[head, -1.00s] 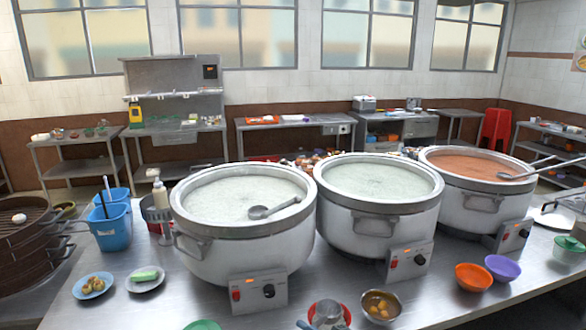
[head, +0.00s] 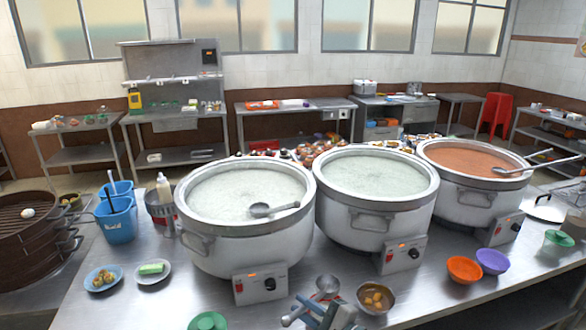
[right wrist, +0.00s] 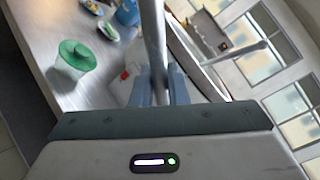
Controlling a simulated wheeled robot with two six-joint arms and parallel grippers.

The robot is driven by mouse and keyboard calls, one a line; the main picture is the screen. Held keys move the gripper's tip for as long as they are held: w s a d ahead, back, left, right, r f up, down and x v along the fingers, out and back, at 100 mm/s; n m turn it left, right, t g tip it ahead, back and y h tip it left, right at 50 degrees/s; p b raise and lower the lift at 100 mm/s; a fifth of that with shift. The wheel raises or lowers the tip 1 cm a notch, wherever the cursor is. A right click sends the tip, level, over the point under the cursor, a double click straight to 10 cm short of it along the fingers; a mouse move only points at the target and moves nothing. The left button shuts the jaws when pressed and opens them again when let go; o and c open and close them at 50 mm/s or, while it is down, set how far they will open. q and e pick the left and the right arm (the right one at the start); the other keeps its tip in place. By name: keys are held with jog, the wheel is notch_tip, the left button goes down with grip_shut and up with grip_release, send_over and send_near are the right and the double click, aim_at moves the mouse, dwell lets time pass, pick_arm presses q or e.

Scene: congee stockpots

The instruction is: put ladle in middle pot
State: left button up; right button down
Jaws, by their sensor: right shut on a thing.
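The middle pot (head: 374,215) is a large white stockpot of pale congee. It stands between the left pot (head: 245,250) and the right pot (head: 470,212). My right gripper (head: 325,314) is low at the front of the counter in the head view. In the right wrist view, the fingers (right wrist: 160,88) are shut around a metal handle (right wrist: 152,35). Another ladle (head: 272,210) rests in the left pot. My left gripper is not in view.
A metal bowl of orange pieces (head: 375,297) is right of my gripper. A green bowl (head: 207,321) lies to its left. Orange (head: 464,269) and purple (head: 492,261) bowls stand before the right pot.

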notch_tip(320, 180, down, 9)
jog(key=b, duration=0.9)
jog(key=w+d+r+m+p, duration=0.1)
jog(key=w+r+p, duration=0.1)
jog(key=p, duration=0.1)
jog(key=w+r+m+g+p, duration=0.1)
jog(key=w+r+m+p, duration=0.1)
jog(key=w+r+p, duration=0.1)
jog(key=w+d+r+m+p, duration=0.1)
jog(key=w+r+m+p, duration=0.1)
jog(key=p, duration=0.3)
jog(key=shift+w+d+r+g+h, duration=0.15)
jog(key=shift+d+r+g+h, duration=0.15)
jog(key=shift+d+r+g, duration=0.1)
jog(key=w+d+m+g, duration=0.2)
jog(key=w+d+m, duration=0.2)
jog(key=w, duration=0.5)
jog(key=w+d+m+g+p, duration=0.1)
jog(key=w+d+m+g, duration=0.1)
jog(key=w, duration=0.8)
jog(key=shift+w+d+m, duration=0.3)
jog(key=shift+d+m, duration=0.6)
jog(key=shift+d, duration=0.2)
